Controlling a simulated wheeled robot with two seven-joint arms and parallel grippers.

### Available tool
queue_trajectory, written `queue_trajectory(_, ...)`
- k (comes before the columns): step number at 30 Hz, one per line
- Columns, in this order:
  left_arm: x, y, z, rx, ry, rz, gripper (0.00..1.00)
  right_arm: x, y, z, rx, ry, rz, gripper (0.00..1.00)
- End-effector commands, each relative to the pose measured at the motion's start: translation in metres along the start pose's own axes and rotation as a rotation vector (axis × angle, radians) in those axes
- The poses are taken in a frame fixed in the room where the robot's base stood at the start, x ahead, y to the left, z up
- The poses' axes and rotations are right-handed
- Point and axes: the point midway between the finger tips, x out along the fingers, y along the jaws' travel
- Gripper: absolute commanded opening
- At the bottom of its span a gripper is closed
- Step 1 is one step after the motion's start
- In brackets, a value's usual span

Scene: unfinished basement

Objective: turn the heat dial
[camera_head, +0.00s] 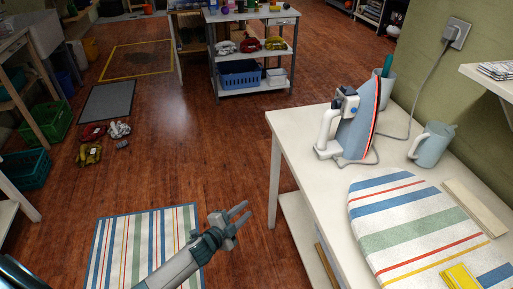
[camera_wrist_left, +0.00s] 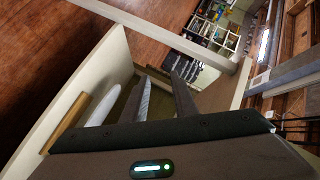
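The blue and white iron (camera_head: 357,132) stands upright on its heel on the white table (camera_head: 300,143), with a red-edged soleplate facing right. Small blue parts (camera_head: 351,104) show on its body near the white handle; I cannot clearly tell which is the heat dial. My left gripper (camera_head: 246,209) is low, left of the table and well apart from the iron. Its two fingers are spread with nothing between them. They also show apart in the left wrist view (camera_wrist_left: 161,82). My right gripper is not in view.
A striped ironing pad (camera_head: 400,222), a light blue jug (camera_head: 431,146) and a yellow cloth (camera_head: 459,277) are on the table. The iron's cord runs to a wall socket (camera_head: 456,33). A striped rug (camera_head: 140,245) lies on the floor at left. A cart (camera_head: 252,88) stands behind.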

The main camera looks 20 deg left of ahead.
Motion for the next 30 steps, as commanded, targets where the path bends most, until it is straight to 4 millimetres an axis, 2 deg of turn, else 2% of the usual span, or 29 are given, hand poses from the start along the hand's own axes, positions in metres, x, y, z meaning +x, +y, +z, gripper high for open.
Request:
queue_trajectory(1, -0.018, 0.051, 0.017, -0.134, -0.081, 0.062, 0.26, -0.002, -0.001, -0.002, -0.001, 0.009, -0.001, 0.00)
queue_trajectory(2, -0.029, 0.079, 0.026, -0.213, -0.130, 0.094, 0.26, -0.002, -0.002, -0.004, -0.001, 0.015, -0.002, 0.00)
queue_trajectory(3, -0.045, 0.116, 0.037, -0.313, -0.196, 0.137, 0.26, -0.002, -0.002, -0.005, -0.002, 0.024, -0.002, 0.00)
queue_trajectory(5, -0.072, 0.168, 0.050, -0.451, -0.293, 0.196, 0.26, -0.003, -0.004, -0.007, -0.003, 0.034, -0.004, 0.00)
queue_trajectory(6, -0.091, 0.201, 0.055, -0.536, -0.355, 0.231, 0.26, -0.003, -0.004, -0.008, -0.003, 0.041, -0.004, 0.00)
queue_trajectory(9, -0.138, 0.272, 0.060, -0.716, -0.493, 0.306, 0.26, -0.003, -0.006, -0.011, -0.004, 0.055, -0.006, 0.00)
queue_trajectory(12, -0.179, 0.323, 0.059, -0.847, -0.602, 0.360, 0.26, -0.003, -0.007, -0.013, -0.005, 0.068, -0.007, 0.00)
queue_trajectory(15, -0.206, 0.355, 0.055, -0.931, -0.675, 0.394, 0.26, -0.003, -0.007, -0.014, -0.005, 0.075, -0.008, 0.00)
queue_trajectory(18, -0.220, 0.371, 0.052, -0.975, -0.712, 0.410, 0.26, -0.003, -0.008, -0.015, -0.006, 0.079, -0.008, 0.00)
queue_trajectory(21, -0.225, 0.377, 0.051, -0.988, -0.725, 0.415, 0.26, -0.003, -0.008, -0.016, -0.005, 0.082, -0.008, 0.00)
queue_trajectory(30, -0.224, 0.376, 0.052, -0.985, -0.722, 0.415, 0.26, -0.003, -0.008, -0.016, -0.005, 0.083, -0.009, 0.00)
